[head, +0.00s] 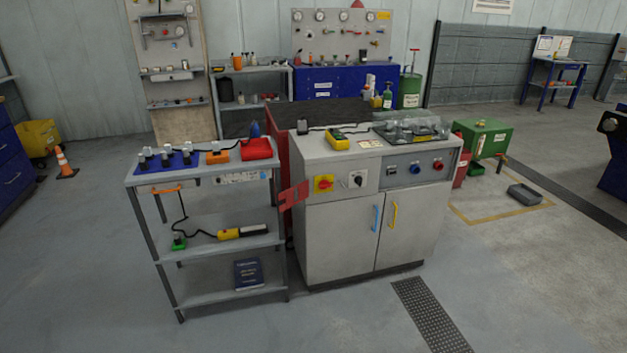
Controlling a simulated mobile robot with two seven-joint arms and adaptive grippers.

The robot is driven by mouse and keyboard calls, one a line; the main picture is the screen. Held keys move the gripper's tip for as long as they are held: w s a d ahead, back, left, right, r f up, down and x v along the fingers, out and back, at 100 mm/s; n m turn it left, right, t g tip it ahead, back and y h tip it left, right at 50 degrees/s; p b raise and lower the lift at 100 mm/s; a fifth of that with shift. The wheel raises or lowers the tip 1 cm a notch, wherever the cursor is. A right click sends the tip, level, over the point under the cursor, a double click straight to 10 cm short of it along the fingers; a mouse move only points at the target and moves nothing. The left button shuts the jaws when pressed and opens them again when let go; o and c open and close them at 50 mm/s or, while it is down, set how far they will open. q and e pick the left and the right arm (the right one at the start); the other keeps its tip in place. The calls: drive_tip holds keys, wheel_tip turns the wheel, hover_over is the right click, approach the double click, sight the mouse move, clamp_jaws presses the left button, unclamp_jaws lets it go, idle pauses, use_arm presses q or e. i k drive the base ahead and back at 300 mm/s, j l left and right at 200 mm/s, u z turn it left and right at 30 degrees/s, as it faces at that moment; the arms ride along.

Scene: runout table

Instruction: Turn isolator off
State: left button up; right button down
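A rotary switch with a red knob on a yellow plate (323,184), which looks like the isolator, sits on the left of the grey cabinet's (338,235) upper front panel. Its handle position is too small to read. A black rotary knob on a white plate (357,179) sits just to its right. Farther right, a darker panel (412,168) carries a blue knob (414,167) and a red knob (438,165). Neither of my grippers is in view.
A grey shelf cart (205,268) with tools stands left of the cabinet. A red plate (293,195) is between them at the cabinet's left edge. A yellow meter (338,140) lies on the cabinet top. The floor in front is clear, with a dark grate (432,314).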

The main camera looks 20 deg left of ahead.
sight(324, 184)
drive_tip(key=i+j+u, duration=0.15)
drive_tip(key=i, duration=0.45)
drive_tip(key=i+j+u, duration=0.1)
drive_tip(key=i, duration=0.55)
drive_tip(key=i+l+u, duration=0.1)
drive_tip(key=i+l, duration=0.25)
drive_tip(key=i+l+u, duration=0.15)
drive_tip(key=i+l, duration=0.15)
drive_tip(key=l, duration=0.2)
